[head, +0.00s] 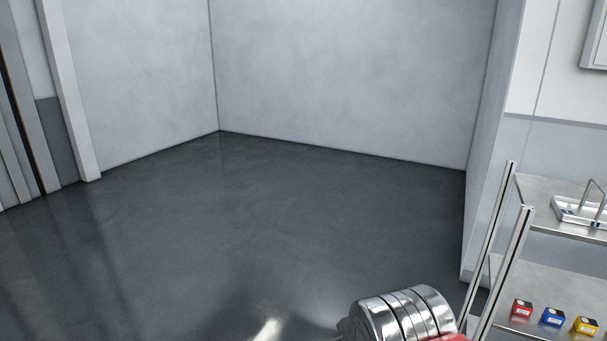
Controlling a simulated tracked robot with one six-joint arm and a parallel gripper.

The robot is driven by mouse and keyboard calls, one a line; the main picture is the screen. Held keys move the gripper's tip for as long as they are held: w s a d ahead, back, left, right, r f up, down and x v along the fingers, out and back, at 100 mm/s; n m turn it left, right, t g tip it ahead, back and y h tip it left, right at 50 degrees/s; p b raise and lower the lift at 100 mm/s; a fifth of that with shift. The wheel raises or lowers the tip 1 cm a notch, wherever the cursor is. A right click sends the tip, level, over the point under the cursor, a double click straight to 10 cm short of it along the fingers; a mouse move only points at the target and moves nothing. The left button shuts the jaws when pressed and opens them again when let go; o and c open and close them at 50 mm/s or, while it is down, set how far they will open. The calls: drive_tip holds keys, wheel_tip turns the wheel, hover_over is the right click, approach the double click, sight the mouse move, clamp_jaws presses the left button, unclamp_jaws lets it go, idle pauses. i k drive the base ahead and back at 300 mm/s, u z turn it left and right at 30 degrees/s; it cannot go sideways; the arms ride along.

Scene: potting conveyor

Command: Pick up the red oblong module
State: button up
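A small red block (521,309) with a pale round patch on top and a pale label on its front sits on the lower shelf (530,275) of a metal rack, at the lower right of the head view. It looks short and boxy from here, so I cannot tell whether it is the oblong module. A metal ribbed joint and a bit of red at the bottom edge are part of my arm. My gripper is out of view, and nothing touches the red block.
A blue block (553,317) and a yellow block (586,325) stand in a row to the right of the red one. A metal tray with a handle (578,212) is on the upper shelf. Rack posts (508,270) stand at left. The dark floor (230,230) is clear.

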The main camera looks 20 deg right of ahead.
sight(522, 309)
drive_tip(key=z, duration=0.35)
drive_tip(key=i, duration=0.6)
drive_tip(key=z, duration=0.8)
drive_tip(key=i, duration=0.7)
drive_tip(key=z, duration=0.35)
